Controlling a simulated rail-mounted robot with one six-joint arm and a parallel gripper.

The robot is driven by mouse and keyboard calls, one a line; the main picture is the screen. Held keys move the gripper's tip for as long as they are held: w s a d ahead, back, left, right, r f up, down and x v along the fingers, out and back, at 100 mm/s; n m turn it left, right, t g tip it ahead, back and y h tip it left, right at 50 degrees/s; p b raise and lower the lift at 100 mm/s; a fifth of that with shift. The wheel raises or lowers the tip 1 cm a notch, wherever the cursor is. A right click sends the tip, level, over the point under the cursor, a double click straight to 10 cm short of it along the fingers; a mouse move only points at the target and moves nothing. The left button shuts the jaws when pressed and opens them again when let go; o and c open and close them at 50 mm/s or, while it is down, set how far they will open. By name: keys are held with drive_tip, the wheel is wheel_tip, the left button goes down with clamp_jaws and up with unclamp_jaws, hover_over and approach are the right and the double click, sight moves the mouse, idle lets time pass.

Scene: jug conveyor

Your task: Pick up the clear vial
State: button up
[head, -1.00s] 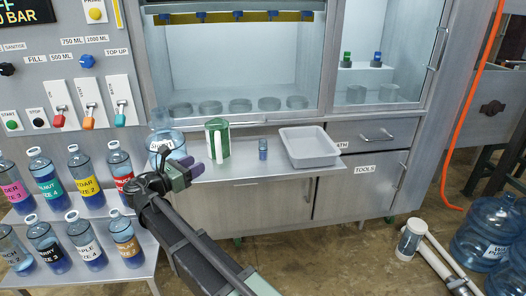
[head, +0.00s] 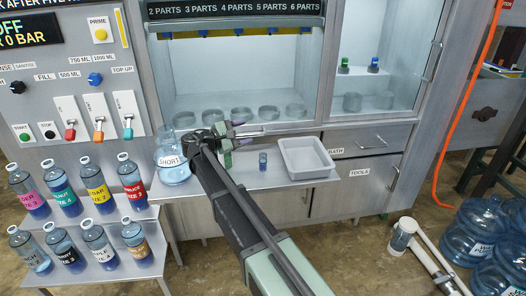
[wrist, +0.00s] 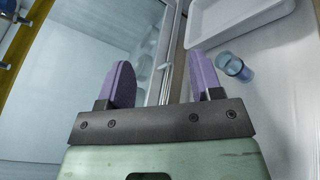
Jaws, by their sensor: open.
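The clear vial (head: 263,161) is small and bluish and stands on the metal counter, left of the white tray. In the wrist view the vial (wrist: 236,67) is beside the right finger, on its outer side, not between the fingers. My gripper (head: 243,132) is open and empty, above the counter, left of and higher in the picture than the vial. The wrist view shows the two purple fingers of the gripper (wrist: 163,75) wide apart with nothing between them.
A white tray (head: 321,174) sits just right of the vial. A large jug labelled SHORT (head: 172,172) stands at the counter's left. Behind is the cabinet with several dishes (head: 240,114). Labelled bottles (head: 95,190) fill the left rack.

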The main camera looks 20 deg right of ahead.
sight(263, 159)
drive_tip(key=d+f+m+g+y+p, duration=0.15)
drive_tip(key=d+m+y+p, duration=0.25)
drive_tip(key=m+y+p, duration=0.4)
drive_tip(key=d+m+g+y+p, duration=0.3)
drive_tip(key=d+m+y+p, duration=0.15)
drive_tip(key=m+y, duration=0.5)
drive_tip(key=shift+m+h, duration=0.25)
drive_tip(key=shift+h, duration=0.1)
drive_tip(key=f+b, duration=0.3)
drive_tip(key=f, duration=0.1)
drive_tip(key=a+f+b, duration=0.1)
drive_tip(key=f+b, duration=0.2)
drive_tip(key=b, duration=0.1)
drive_tip(key=f+b, duration=0.3)
drive_tip(key=f, duration=0.1)
drive_tip(key=shift+s+a+f+b, duration=0.15)
drive_tip(key=shift+a+f+b, duration=0.05)
drive_tip(key=shift+f+b, duration=0.15)
drive_tip(key=shift+r, duration=0.2)
drive_tip(key=c, duration=1)
drive_tip(key=shift+r+p, duration=0.1)
drive_tip(key=shift+p, duration=0.2)
wheel_tip(263, 159, up, 20)
drive_tip(key=p, duration=2)
